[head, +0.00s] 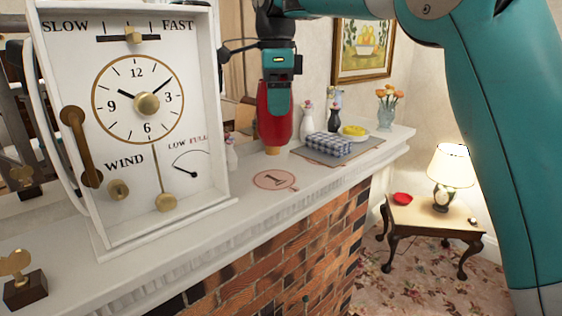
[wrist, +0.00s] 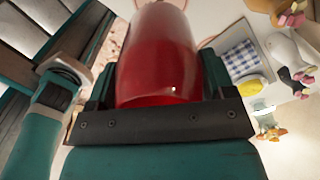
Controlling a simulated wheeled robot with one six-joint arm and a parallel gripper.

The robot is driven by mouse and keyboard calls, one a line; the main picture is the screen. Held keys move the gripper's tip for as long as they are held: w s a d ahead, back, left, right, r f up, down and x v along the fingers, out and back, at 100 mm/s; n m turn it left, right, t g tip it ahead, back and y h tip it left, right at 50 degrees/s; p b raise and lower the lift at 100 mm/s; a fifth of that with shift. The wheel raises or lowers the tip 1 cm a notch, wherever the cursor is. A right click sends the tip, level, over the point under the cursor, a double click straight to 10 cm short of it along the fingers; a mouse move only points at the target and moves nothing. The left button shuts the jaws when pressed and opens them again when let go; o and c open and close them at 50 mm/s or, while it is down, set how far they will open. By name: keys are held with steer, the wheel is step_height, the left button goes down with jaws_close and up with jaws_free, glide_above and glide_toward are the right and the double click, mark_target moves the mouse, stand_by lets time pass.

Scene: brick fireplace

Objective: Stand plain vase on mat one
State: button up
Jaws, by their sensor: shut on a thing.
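The plain red vase (head: 274,118) with a tan lower end hangs upright in my gripper (head: 279,92) over the white mantel. My gripper is shut on it from above. In the wrist view the red vase (wrist: 160,55) fills the middle, between the jaws. Mat one, a round pinkish mat (head: 288,184) marked with a 1, lies flat on the mantel, just below and in front of the vase's lower end in the head view. I cannot tell how large the gap is between vase and mantel.
A large white clock box (head: 205,120) stands close on the left. To the right are a checked cloth block (head: 326,146), a plate with a yellow thing (head: 354,131), flower vases (head: 386,117) and a grey mat. The mantel's front edge drops to brick.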

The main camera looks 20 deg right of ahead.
mark_target(278, 141)
steer(key=f+b, duration=0.1)
steer(key=f, duration=0.2)
steer(key=f+b, duration=0.1)
steer(key=shift+w+d+f+b, duration=0.15)
steer(key=shift+w+d+b, duration=0.1)
steer(key=shift+d+b, duration=0.1)
steer(key=shift+s+a+f+b, duration=0.2)
steer(key=shift+a+b, duration=0.1)
steer(key=shift+a, duration=0.05)
step_height(278, 141, down, 4)
steer(key=b, duration=0.3)
steer(key=shift+r+b, duration=0.1)
steer(key=shift+b, duration=0.2)
steer(key=shift+f, duration=0.2)
steer(key=o, duration=1.1)
steer(key=shift+r, duration=0.1)
step_height(278, 141, up, 12)
steer(key=p, duration=1.2)
steer(key=shift+r, duration=0.1)
